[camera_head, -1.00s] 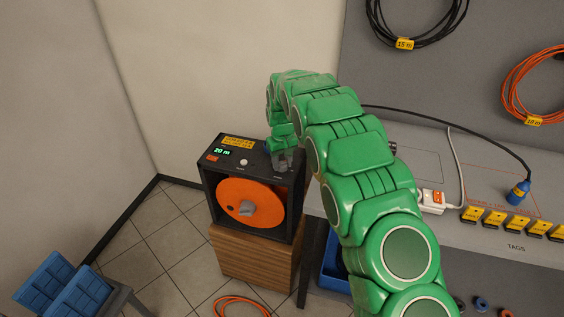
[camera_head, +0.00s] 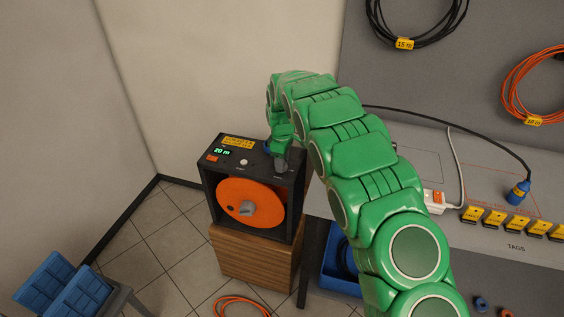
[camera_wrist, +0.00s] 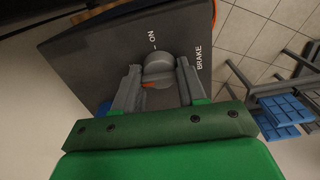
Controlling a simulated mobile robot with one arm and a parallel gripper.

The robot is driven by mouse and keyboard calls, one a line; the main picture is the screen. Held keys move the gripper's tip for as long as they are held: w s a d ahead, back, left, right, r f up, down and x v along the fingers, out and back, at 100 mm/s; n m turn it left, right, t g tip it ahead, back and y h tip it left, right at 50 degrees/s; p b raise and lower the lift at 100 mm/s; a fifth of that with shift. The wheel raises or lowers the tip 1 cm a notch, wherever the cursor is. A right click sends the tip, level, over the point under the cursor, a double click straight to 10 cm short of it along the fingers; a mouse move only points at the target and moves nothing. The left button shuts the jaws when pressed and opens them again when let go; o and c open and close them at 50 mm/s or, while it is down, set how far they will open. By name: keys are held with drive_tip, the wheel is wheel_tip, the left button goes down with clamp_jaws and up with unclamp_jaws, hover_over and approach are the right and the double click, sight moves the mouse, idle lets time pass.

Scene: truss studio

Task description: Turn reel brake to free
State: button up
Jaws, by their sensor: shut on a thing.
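The reel unit (camera_head: 208,178) is a dark box with an orange reel (camera_head: 232,205) in its open front. Its top has a green "20 m" display, a white button (camera_head: 243,162) and a yellow label. The brake knob (camera_wrist: 158,66) is a round grey knob with an orange mark, on the panel beside the printed words "ON" and "BRAKE". My gripper (camera_wrist: 158,78) has one finger on each side of the knob and is shut on it. In the head view my gripper (camera_head: 281,160) is over the top's right end and hides the knob.
The unit stands on a wooden cabinet (camera_head: 255,258). To the right is a grey bench (camera_head: 420,170) with a blue plug (camera_head: 518,192) and yellow tags. An orange cable lies on the floor. Tiled floor is clear left of the cabinet.

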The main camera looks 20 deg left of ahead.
drive_tip(key=shift+n, duration=0.4)
drive_tip(key=o, duration=1.1)
drive_tip(key=shift+c, duration=0.2)
drive_tip(key=shift+r, duration=0.15)
wheel_tip(320, 180, up, 6)
drive_tip(key=shift+r, duration=0.75)
